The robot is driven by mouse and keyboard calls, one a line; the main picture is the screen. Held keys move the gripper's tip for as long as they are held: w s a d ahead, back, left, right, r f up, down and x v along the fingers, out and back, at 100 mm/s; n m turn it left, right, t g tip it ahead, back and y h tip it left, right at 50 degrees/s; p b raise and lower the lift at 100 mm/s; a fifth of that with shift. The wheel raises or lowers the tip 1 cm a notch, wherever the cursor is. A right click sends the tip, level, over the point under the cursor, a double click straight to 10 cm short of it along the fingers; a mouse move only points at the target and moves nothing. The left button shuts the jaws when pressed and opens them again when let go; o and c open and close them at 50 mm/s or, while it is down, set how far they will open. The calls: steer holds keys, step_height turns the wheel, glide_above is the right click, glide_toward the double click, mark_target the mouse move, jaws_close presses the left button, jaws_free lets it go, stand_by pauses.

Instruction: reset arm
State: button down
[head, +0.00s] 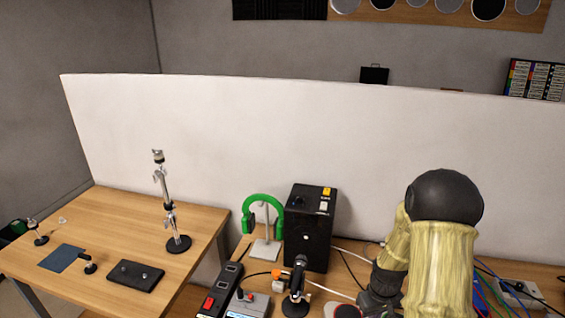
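My arm (440,265) rises at the lower right of the head view, with pale yellow covers and a round black joint cap on top. A second covered link slants down behind it. A dark part at its lower end, by the desk, looks like my gripper (378,297). Its fingers are not clear, so I cannot tell whether it is open or holds anything.
Green headphones (263,211) hang on a stand beside a black speaker box (310,228). A small black microphone (297,283) stands in front. Cables and a power strip (519,293) lie right of my arm. A left table (110,218) bears a metal stand (168,205). A white partition (300,140) stands behind.

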steer(key=s+a+r+m+t, duration=0.1)
steer(key=s+a+r, duration=0.4)
steer(key=r, duration=0.3)
steer(key=s+a+r+m+t, duration=0.1)
steer(key=s+a+r, duration=0.5)
steer(key=s+r, duration=0.1)
steer(key=shift+a+r, duration=0.25)
steer(key=shift+r, duration=0.45)
